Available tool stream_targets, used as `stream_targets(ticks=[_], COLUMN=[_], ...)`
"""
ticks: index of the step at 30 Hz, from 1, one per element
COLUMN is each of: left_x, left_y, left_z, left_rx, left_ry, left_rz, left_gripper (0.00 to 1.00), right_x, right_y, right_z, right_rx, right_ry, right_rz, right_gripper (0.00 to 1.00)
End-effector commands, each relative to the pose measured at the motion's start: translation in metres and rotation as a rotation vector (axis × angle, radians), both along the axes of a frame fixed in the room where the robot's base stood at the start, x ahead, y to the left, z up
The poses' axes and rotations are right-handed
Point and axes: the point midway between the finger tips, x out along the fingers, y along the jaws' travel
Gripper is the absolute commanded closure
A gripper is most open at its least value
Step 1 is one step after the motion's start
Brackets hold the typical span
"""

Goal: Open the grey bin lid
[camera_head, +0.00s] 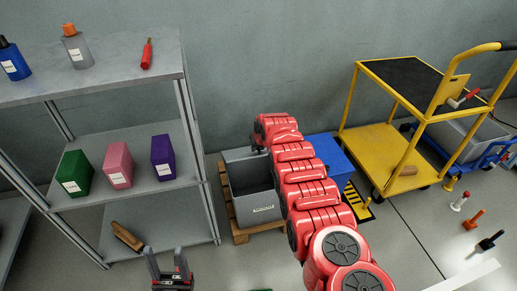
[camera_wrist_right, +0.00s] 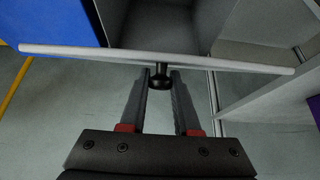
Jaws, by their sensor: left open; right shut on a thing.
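The grey bin (camera_head: 260,208) stands on a wooden pallet near the wall, and its inside shows. Its lid (camera_wrist_right: 90,53) is raised, seen nearly edge-on in the right wrist view, with a small black knob (camera_wrist_right: 160,78) at its edge. My right gripper (camera_wrist_right: 160,98) is shut on the knob, with a finger on each side. In the head view my red right arm reaches over the bin's right side and hides part of it; the gripper there is mostly hidden. My left gripper (camera_head: 167,256) is open and empty at the bottom, in front of the shelf.
A blue bin (camera_head: 328,152) stands right of the grey one, partly behind my arm. A metal shelf (camera_head: 128,140) with bottles and boxes is close on the left. A yellow cart (camera_head: 385,150) stands at the right. Several small objects lie on the right floor.

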Motion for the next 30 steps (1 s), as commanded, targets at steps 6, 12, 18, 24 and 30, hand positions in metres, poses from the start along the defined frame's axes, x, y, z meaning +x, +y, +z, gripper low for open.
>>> stream_targets(ticks=[6,12,18,24,30], left_x=[0.0,0.0,0.0,0.0,0.0], left_y=[0.0,0.0,0.0,0.0,0.0], left_z=[0.001,0.0,0.004,0.034,0.075], left_rx=[0.0,0.0,0.0,0.0,0.0], left_ry=[0.0,0.0,0.0,0.0,0.0], left_rz=[0.0,0.0,0.0,0.0,0.0], left_gripper=[0.43,0.43,0.43,0.43,0.43], right_x=[-0.001,0.0,-0.001,-0.007,-0.017], right_y=[0.004,0.002,0.001,0.002,-0.001], right_z=[0.001,0.001,0.003,0.018,0.038], right_rx=[0.003,0.002,0.001,0.002,-0.001], right_ry=[0.002,0.0,0.001,0.006,0.002], right_rz=[0.006,0.002,0.002,0.004,0.002], right_gripper=[0.5,0.41,0.41,0.41,0.41])
